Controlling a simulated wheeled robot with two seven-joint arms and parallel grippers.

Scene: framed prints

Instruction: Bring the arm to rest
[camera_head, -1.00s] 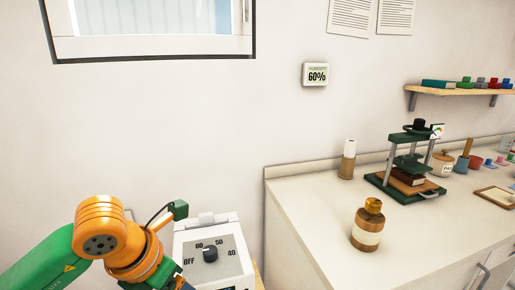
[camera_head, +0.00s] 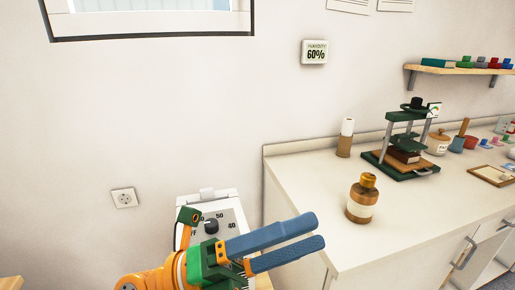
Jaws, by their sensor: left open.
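My left gripper (camera_head: 316,232) reaches in from the bottom of the picture, its two blue fingers pointing right. Its jaws are open, with a narrow gap and nothing between them. The orange and green wrist and fingers pass in front of a white box with a dial (camera_head: 211,227), hiding its lower part and some markings. The fingertips overlap the front left edge of the white counter in the picture; I cannot tell the distance between them. My right gripper is not in view.
The white counter (camera_head: 300,190) fills the right side. A brown and cream bottle (camera_head: 361,205) stands near its front edge, with a green press (camera_head: 400,172) behind. A humidity display (camera_head: 314,52) reading 60% and a socket (camera_head: 124,198) are on the wall.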

